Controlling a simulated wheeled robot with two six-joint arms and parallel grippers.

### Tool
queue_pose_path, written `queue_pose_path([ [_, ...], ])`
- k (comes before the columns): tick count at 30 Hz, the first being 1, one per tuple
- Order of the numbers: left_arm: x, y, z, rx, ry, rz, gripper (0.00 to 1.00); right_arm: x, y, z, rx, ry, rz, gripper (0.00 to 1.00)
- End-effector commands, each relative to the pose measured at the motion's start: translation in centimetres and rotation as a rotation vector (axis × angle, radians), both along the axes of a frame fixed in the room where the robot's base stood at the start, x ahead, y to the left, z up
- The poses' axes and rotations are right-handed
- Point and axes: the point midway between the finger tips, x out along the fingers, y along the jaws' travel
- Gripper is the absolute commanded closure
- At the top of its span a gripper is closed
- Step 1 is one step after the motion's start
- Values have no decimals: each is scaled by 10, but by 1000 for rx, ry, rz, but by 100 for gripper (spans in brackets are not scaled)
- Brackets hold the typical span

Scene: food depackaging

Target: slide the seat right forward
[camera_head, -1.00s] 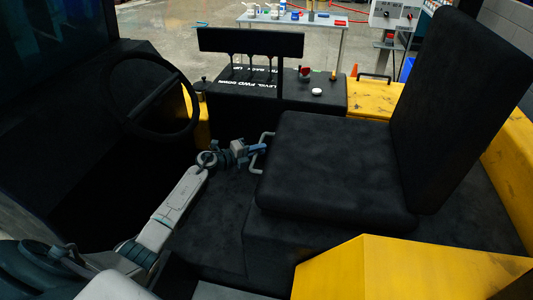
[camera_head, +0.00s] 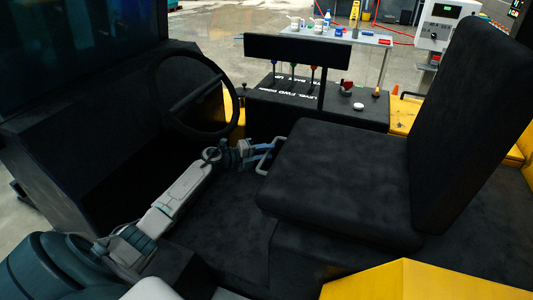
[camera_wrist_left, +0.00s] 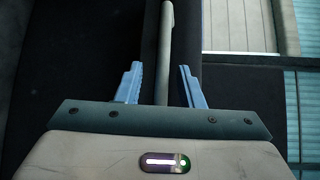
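The black seat (camera_head: 340,180) with its tall backrest (camera_head: 470,120) fills the right of the head view. A pale metal bar handle (camera_head: 260,171) sticks out at the seat's left front edge. My left gripper (camera_head: 268,149) is at this handle. In the left wrist view the grey handle bar (camera_wrist_left: 166,50) runs between the two blue fingers of the left gripper (camera_wrist_left: 160,85). The fingers are apart, with a gap showing on each side of the bar. My right gripper is not in view.
A steering wheel (camera_head: 195,95) stands left of the seat. A black console (camera_head: 318,108) with levers and knobs is beyond it. Yellow bodywork (camera_head: 425,281) is at the bottom right. A table with bottles (camera_head: 352,38) is in the background.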

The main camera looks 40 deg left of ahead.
Motion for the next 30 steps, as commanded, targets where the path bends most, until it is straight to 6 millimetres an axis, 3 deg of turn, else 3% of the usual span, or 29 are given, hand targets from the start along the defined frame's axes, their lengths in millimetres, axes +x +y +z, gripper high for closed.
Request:
queue_pose_path([
  [8,-8,4,-1,2,0,-1,66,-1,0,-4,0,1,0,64],
  [21,-73,42,7,4,4,-2,66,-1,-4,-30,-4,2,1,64],
  [30,-93,54,13,0,0,0,66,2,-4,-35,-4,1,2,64],
])
